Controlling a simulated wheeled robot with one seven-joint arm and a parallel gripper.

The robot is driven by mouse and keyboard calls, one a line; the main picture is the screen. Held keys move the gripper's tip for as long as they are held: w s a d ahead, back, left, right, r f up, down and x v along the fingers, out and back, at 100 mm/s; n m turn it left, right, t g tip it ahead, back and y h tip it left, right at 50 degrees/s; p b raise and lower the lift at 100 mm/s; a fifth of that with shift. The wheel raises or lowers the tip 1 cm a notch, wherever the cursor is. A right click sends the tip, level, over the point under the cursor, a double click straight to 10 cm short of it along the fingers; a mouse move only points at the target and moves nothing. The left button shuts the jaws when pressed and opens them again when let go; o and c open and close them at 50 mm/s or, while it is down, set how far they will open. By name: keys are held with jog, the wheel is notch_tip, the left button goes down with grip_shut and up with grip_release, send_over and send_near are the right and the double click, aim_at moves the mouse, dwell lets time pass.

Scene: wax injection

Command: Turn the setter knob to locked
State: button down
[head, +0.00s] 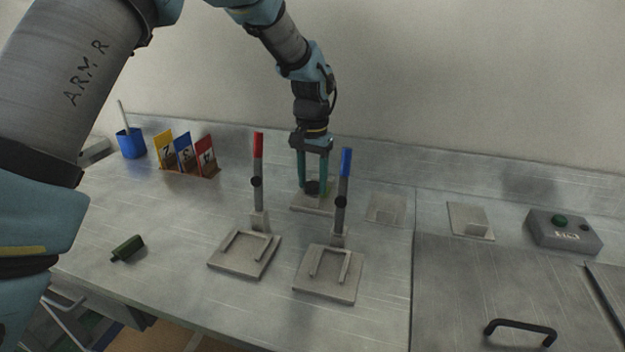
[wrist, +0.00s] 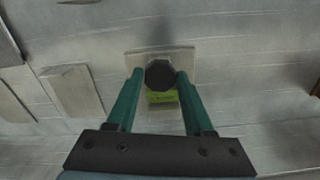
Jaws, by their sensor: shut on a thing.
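The setter knob (head: 312,187) is dark and stands on a pale square plate (head: 300,206) behind the two levered fixtures. In the wrist view the knob (wrist: 160,74) is a dark, many-sided cap, with a yellow-green patch (wrist: 162,97) on the plate beside it. My gripper (head: 313,189) points down from above, with one green finger on each side of the knob. In the wrist view my gripper (wrist: 160,75) is shut on the knob. Any marks for the knob's position are too small to read.
Two fixtures stand in front, one with a red-handled lever (head: 258,147), one with a blue-handled lever (head: 346,163). Numbered cards (head: 183,153), a blue cup (head: 131,143) and a dark green block (head: 127,248) are left. A grey button box (head: 565,234) is right.

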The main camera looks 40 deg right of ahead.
aim_at(312, 184)
jog(key=shift+m, duration=1.1)
jog(key=shift+c, duration=1.4)
grip_release()
notch_tip(312, 184, up, 11)
jog(key=b, duration=0.2)
jog(key=shift+f, duration=0.15)
